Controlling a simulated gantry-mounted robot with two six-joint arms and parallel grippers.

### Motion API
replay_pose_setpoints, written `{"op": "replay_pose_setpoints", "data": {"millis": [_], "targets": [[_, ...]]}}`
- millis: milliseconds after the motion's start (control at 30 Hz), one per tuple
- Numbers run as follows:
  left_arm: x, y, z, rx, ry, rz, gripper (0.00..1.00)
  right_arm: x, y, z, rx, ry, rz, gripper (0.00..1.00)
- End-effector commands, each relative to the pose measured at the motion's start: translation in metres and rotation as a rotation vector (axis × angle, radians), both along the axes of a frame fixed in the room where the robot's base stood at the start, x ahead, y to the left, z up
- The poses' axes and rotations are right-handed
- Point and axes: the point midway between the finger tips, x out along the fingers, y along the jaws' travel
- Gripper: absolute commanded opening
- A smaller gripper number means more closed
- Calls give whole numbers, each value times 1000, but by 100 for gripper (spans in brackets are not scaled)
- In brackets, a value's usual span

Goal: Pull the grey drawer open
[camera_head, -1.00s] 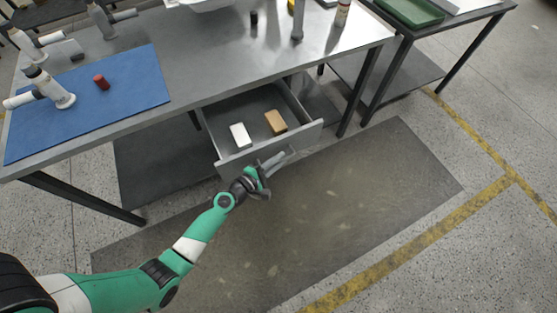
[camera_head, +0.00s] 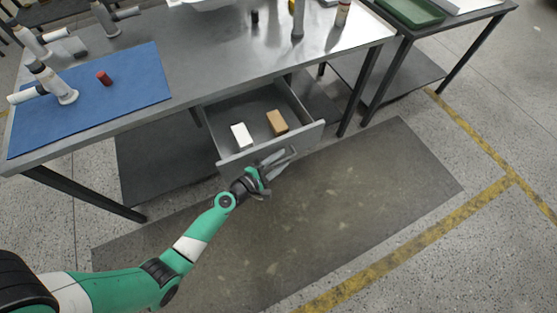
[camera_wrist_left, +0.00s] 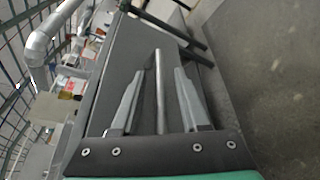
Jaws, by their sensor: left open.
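The grey drawer (camera_head: 275,143) under the steel table is pulled out, and its inside shows from above. A white block (camera_head: 241,136) and a tan block (camera_head: 277,122) lie in it. My left gripper (camera_head: 286,157) is at the outer side of the drawer front. In the left wrist view, the fingers of my left gripper (camera_wrist_left: 158,90) are spread apart, one on each side of the drawer's bar handle (camera_wrist_left: 160,85), with gaps visible between bar and fingers. The drawer front (camera_wrist_left: 125,55) lies behind the bar. My right gripper is not in view.
The steel table (camera_head: 225,55) carries a blue mat (camera_head: 125,95) with a red cylinder (camera_head: 104,78) on it. A second table with a green tray (camera_head: 410,12) stands at the right. The dark floor mat (camera_head: 350,200) in front of the drawer is clear.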

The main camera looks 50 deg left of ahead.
Motion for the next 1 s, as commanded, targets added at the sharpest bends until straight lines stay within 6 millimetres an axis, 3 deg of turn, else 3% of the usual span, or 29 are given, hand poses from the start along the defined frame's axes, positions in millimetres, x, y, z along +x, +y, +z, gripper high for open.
{"op": "replay_pose_setpoints", "data": {"millis": [167, 600, 1000], "targets": [[-14, 0, 4, -1, 2, 1, 45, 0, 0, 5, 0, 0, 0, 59], [-104, -5, 22, -1, 2, 3, 45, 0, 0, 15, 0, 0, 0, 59], [-113, -6, 25, 0, -1, -1, 45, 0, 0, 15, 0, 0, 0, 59]]}}
